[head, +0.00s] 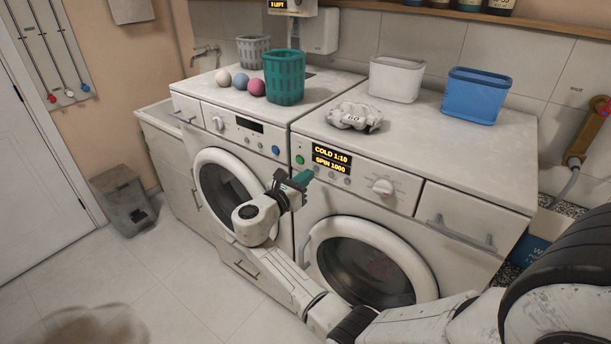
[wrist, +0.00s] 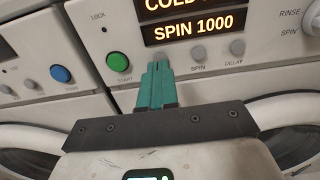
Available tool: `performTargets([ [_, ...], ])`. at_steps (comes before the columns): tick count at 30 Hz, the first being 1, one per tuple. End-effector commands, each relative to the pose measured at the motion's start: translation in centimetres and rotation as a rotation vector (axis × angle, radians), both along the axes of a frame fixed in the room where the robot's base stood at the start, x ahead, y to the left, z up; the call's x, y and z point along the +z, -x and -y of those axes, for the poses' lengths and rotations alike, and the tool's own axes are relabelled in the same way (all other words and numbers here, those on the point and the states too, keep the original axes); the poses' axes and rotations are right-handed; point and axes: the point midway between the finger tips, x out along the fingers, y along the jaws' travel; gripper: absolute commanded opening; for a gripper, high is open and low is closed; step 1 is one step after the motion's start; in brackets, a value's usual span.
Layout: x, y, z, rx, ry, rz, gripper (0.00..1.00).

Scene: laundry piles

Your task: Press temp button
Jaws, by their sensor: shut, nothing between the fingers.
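The right-hand washer has a display (head: 331,160) reading "COLD 1:10" and "SPIN 1000". In the wrist view, a row of small grey buttons sits below this display (wrist: 193,26): the SPIN button (wrist: 198,54), the DELAY button (wrist: 237,48), and a leftmost button partly hidden by my fingertips, its label covered. My gripper (head: 303,178) has teal fingers, shut and empty, pointing at the panel. In the wrist view the fingertips (wrist: 158,66) overlap the leftmost button's place; I cannot tell whether they touch it.
The green START button (wrist: 117,61) is just left of my fingertips. A dial (head: 383,186) is to the right. The left washer has a blue button (head: 276,150). A teal basket (head: 285,77), a white bin (head: 397,78) and a blue bin (head: 474,96) stand on top.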

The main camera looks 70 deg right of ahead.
Motion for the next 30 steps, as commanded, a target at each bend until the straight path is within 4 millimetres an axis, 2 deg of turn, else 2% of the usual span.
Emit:
performTargets([
  [12, -0.4, -2.0, -6.7, 0.012, 0.001, -0.003, 0.0],
  [18, -0.3, -2.6, -9.3, 0.01, 0.0, -0.004, 0.0],
  [23, -0.2, -2.8, -10.2, 0.009, 0.0, -0.005, 0.0],
  [30, -0.2, -2.8, -10.3, 0.009, 0.001, -0.005, 0.0],
])
